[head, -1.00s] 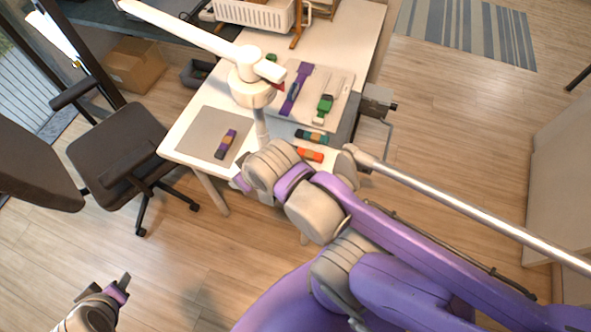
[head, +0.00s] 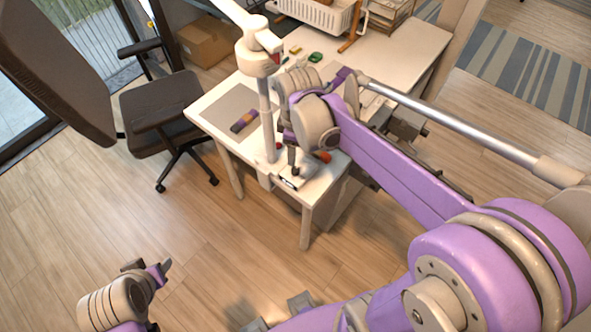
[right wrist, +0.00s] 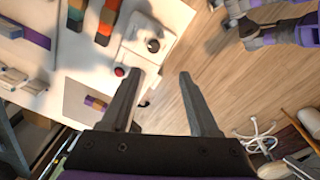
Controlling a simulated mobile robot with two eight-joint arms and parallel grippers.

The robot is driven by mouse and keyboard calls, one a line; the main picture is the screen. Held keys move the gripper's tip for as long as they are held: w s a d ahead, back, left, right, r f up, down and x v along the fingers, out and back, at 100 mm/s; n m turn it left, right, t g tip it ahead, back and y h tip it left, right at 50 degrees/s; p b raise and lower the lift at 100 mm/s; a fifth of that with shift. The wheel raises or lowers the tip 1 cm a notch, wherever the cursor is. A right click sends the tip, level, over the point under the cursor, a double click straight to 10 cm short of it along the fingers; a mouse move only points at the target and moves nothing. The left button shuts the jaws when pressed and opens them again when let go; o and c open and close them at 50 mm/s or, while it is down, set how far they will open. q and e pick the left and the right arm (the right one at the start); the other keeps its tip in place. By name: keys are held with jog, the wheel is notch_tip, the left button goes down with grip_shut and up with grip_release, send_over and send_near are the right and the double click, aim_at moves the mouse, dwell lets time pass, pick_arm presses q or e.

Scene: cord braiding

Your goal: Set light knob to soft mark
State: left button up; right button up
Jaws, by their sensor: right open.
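In the right wrist view, a round dark knob (right wrist: 153,45) sits on a white plate (right wrist: 140,58) near the table's edge. A red button (right wrist: 119,71) is beside it. The marks around the knob are too small to read. My right gripper (right wrist: 160,76) is open and empty, its fingertips apart and just short of the plate in that view. In the head view my right wrist covers part of the table near the white lamp (head: 265,108). My left gripper (head: 164,268) is low at the left, away from the table; its jaws are too small to judge.
Orange and green blocks (right wrist: 105,20) lie near the plate. An office chair (head: 160,105) stands left; floor in front is clear.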

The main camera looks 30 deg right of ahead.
aim_at(295, 169)
pick_arm(q)
jog(key=shift+s+f+b, duration=0.2)
jog(key=shift+f+b, duration=0.15)
jog(key=shift+f, duration=0.2)
jog(key=shift+s+f+b, duration=0.15)
jog(key=shift+f+b, duration=0.15)
jog(key=shift+f, duration=0.25)
pick_arm(e)
jog(key=shift+n+g, duration=0.5)
jog(key=shift+n, duration=0.4)
jog(key=f, duration=0.4)
jog(key=w+d+f, duration=0.1)
jog(key=f, duration=0.3)
jog(key=w+f, duration=0.1)
jog(key=f, duration=0.4)
jog(key=shift+d, duration=0.15)
grip_shut()
